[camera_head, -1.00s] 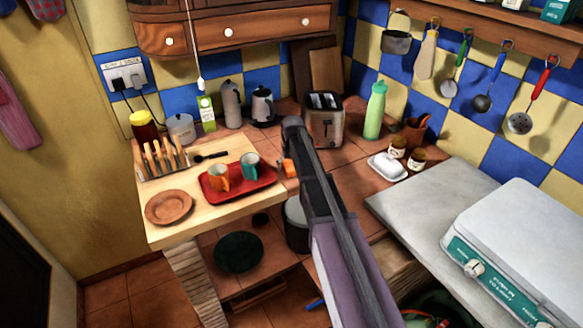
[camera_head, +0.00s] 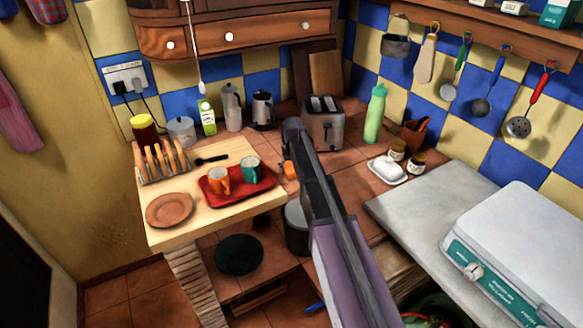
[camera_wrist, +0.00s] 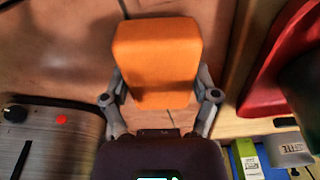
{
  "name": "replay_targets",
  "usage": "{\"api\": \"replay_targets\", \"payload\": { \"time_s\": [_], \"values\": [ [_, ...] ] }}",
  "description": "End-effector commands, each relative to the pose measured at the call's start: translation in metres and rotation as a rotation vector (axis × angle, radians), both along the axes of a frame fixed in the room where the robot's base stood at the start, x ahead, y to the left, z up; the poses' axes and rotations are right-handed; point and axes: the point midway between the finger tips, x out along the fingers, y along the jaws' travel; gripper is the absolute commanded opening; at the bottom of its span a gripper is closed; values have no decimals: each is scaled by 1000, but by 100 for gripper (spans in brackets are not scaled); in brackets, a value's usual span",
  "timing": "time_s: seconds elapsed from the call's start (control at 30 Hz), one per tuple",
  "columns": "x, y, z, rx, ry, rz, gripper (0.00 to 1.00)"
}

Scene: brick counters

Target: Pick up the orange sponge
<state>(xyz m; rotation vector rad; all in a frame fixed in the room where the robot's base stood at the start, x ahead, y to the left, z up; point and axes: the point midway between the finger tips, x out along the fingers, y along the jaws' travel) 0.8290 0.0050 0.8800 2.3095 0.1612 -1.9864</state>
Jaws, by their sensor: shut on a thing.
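The orange sponge (camera_wrist: 157,62) fills the upper middle of the wrist view. My gripper (camera_wrist: 159,88) is shut on it, with one grey finger at each side of its near end. In the head view a small part of the sponge (camera_head: 290,171) shows just left of my arm, right of the red tray. My arm hides most of the gripper there. I cannot tell whether the sponge touches the tiled counter or is slightly above it.
The red tray (camera_head: 262,187) with two mugs is close by on the left. A toaster (camera_head: 323,122) stands just beyond my arm. A green bottle (camera_head: 375,114) and a white butter dish (camera_head: 388,170) are farther right. Tiled counter lies between them.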

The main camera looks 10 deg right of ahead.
Motion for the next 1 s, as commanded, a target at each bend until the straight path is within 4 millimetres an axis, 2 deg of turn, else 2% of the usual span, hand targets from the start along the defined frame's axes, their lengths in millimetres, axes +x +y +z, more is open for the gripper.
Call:
{"api": "replay_targets", "payload": {
  "time_s": [0.43,0.5,0.7,1.0],
  "values": [
    [0,0,40,0,0,0,48],
    [-23,4,36,0,0,1,48],
    [-70,13,41,0,0,0,48],
    [-128,25,46,0,0,1,48]
  ]
}}
